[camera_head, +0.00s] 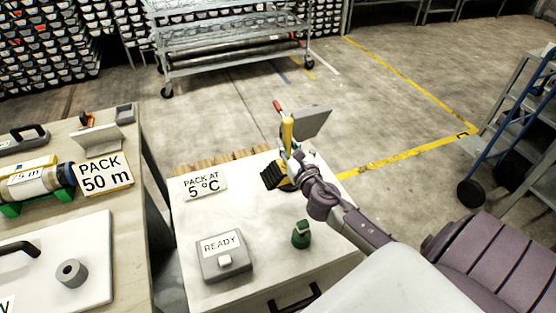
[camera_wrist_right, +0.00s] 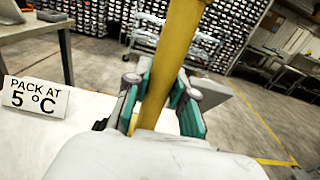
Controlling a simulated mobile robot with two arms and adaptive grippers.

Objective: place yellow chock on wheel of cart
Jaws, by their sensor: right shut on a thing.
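My right gripper (camera_head: 288,150) is above the white-topped table, shut on an upright yellow bar (camera_head: 287,131). The bar also shows between the teal finger pads in the right wrist view (camera_wrist_right: 178,60). A black ridged wedge with yellow sides (camera_head: 273,176), which looks like the chock, shows just below the gripper. The gripper partly hides it, and I cannot tell whether it joins the bar or touches the table. The metal cart (camera_head: 235,62) stands on the floor beyond the table; its front-left wheel (camera_head: 167,93) and front-right wheel (camera_head: 306,66) show. My left gripper is not in view.
The white table (camera_head: 190,225) holds a "PACK AT 5 °C" sign (camera_head: 204,187), a grey "READY" box (camera_head: 225,256) and a green bottle (camera_head: 301,234). A grey panel (camera_head: 313,122) shows beyond the gripper. A blue-railed ladder (camera_head: 525,115) stands right. Open floor lies before the cart.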

